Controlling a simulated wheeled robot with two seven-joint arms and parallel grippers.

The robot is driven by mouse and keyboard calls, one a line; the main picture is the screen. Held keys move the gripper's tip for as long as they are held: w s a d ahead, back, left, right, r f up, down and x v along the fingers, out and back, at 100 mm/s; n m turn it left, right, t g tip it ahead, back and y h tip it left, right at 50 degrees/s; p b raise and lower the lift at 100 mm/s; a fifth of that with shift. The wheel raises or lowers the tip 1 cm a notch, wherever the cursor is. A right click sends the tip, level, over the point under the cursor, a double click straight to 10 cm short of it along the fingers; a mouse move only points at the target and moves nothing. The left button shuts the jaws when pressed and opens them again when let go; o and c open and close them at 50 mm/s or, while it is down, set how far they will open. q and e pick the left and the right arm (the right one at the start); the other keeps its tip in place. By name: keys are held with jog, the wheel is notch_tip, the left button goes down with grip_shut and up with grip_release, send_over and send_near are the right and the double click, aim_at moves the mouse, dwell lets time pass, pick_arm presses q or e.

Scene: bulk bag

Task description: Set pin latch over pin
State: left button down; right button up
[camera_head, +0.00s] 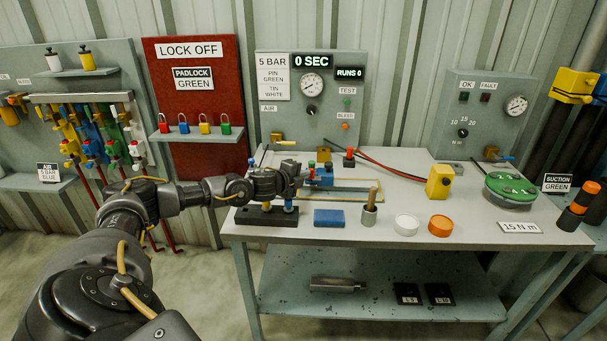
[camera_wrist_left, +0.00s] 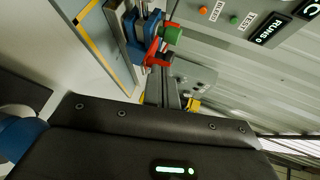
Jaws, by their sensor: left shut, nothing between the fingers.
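A blue fixture (camera_head: 318,179) stands on the bench in front of the 5 BAR panel. In the left wrist view the blue fixture (camera_wrist_left: 138,42) carries a red part (camera_wrist_left: 154,54), possibly the pin latch, and a green-capped pin (camera_wrist_left: 173,35) beside it. My left gripper (camera_head: 298,172) is at the left side of the fixture in the head view. In the left wrist view its shut, empty fingers (camera_wrist_left: 165,78) reach close to the red part. Whether they touch it, and how the latch sits against the pin, I cannot tell. My right gripper is out of view.
A dark block with pegs (camera_head: 266,215), a blue block (camera_head: 329,218), a cup with a brush (camera_head: 369,214), a white tin (camera_head: 406,225) and an orange tin (camera_head: 440,226) stand along the front. The 5 BAR panel (camera_head: 340,125) rises behind. Red hoses cross the bench.

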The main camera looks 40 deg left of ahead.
pick_arm(q)
jog(key=shift+w+a+b, duration=0.3)
jog(key=shift+w+a, duration=0.2)
jog(key=shift+w, duration=0.15)
jog(key=f+b+v, duration=0.1)
jog(key=v, duration=1.2)
jog(key=shift+s+r+b, duration=0.15)
jog(key=shift+s+b, duration=0.15)
jog(key=shift+s, duration=0.25)
jog(key=shift+d, duration=0.1)
